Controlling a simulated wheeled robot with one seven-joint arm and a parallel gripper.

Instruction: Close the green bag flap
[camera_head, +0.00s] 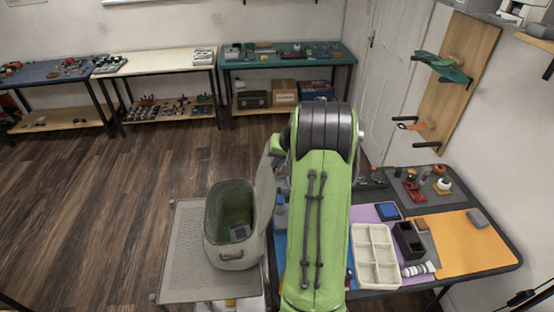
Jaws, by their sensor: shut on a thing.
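The grey-green bag (213,242) stands open on a perforated grey cart top, with a small dark item (239,232) inside. Its flap (264,192) stands up along the bag's right side, beside my arm. My gripper (274,158) is mostly hidden by my green arm; the part that shows is at the upper edge of the flap. It is shut on the flap there, though the fingertips are not clear.
The perforated cart top (183,262) has bare room left of the bag. Right of my arm is a workbench (470,248) with a white divided tray (375,282), a black holder (409,240) and small parts. More benches line the back wall.

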